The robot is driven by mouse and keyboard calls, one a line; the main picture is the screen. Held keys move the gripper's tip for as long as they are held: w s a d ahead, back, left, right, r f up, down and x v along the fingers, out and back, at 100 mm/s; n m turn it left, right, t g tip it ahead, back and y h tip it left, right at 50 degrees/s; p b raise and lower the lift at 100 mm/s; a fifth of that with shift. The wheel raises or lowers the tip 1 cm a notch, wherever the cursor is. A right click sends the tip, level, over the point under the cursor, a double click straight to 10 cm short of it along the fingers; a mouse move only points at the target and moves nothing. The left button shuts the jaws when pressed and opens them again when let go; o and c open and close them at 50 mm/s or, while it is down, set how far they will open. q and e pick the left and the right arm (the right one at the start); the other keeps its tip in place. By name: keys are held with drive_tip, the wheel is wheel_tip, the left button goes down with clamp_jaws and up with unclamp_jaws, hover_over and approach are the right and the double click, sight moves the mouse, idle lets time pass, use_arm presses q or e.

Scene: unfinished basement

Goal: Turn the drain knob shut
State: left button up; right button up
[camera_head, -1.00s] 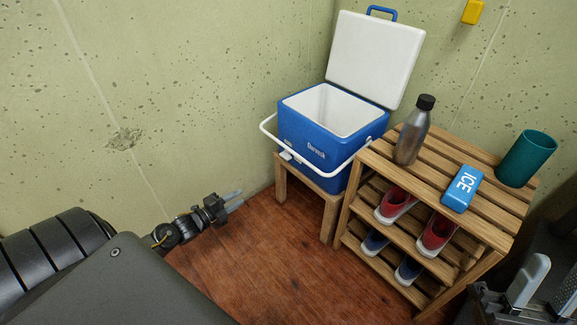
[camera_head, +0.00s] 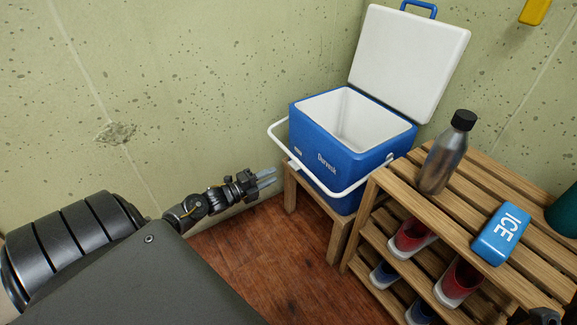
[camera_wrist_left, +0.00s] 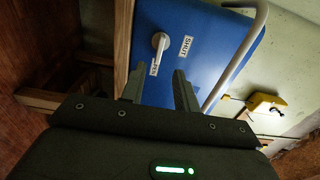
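The blue cooler (camera_head: 345,160) stands with its white lid up on a small wooden stand. The drain knob (camera_wrist_left: 159,42) is a pale lever on the cooler's blue side in the left wrist view. Its lever points down toward a small label, apparently OPEN (camera_wrist_left: 154,68); a SHUT label (camera_wrist_left: 185,47) is to its right. My left gripper (camera_head: 272,177) is left of the cooler, near the stand. In the left wrist view its fingers (camera_wrist_left: 158,74) are apart and empty, below the knob. Only a dark piece, seemingly of my right gripper (camera_head: 543,317), shows at the bottom right.
The wooden stand (camera_head: 340,228) is under the cooler. A slatted rack (camera_head: 405,185) to the right holds a metal bottle (camera_head: 443,158), a blue ICE pack (camera_head: 500,234), a teal cup (camera_head: 565,213) and shoes. The white carry handle (camera_head: 350,192) hangs across the cooler's front. Concrete wall is behind.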

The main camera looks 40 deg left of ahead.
sight(291, 166)
use_arm(q)
drive_tip(key=b+x, duration=0.2)
drive_tip(key=x, duration=0.5)
drive_tip(key=shift+w+d, duration=0.1)
drive_tip(key=shift+w, duration=0.3)
clamp_jaws()
